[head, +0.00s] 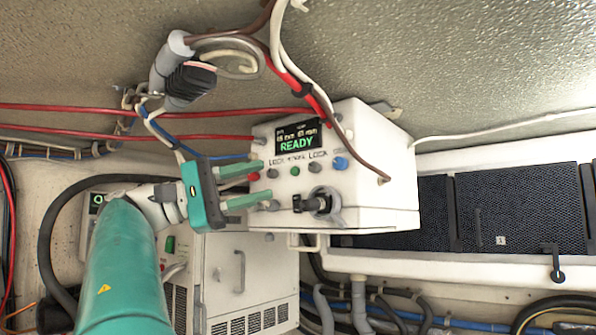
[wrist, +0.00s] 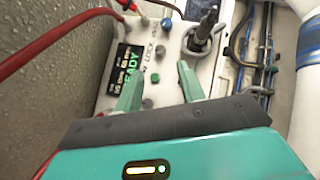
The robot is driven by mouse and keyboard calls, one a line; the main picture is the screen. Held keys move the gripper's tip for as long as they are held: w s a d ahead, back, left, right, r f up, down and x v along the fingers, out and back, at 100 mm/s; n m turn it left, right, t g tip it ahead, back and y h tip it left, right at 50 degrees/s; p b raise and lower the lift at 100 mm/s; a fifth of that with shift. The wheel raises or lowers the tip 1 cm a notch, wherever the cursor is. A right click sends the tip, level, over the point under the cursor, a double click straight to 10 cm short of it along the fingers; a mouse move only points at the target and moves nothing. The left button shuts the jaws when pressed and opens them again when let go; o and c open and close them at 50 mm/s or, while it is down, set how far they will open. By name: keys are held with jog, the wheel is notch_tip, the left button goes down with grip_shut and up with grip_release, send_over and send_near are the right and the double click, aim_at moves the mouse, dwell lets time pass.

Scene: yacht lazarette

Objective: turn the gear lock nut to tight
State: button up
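A white control box (head: 372,165) carries a display reading READY, a row of small coloured buttons and a dark part with a grey ring (head: 322,204) low on its front. This part looks like the gear lock nut, though I cannot be sure. In the wrist view the dark part and ring (wrist: 200,38) show at the upper right, beyond the right finger. My gripper (head: 266,179) is open and empty, left of the ringed part, with its fingers pointing at the box face. Whether a finger touches the box is unclear.
Red and brown cables (head: 305,90) hang over the top of the box. A grey pipe fitting (head: 180,70) is above my gripper. A white cabinet with a handle (head: 240,270) stands below. Dark panels (head: 515,210) lie to the right. Hoses run along the bottom.

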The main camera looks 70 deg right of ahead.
aim_at(311, 168)
jog(key=x, duration=0.8)
jog(key=shift+s+d, duration=0.1)
jog(key=shift+s, duration=0.1)
jog(key=shift+w, duration=0.1)
jog(key=shift+d, duration=0.1)
jog(key=shift+c, duration=0.2)
grip_shut()
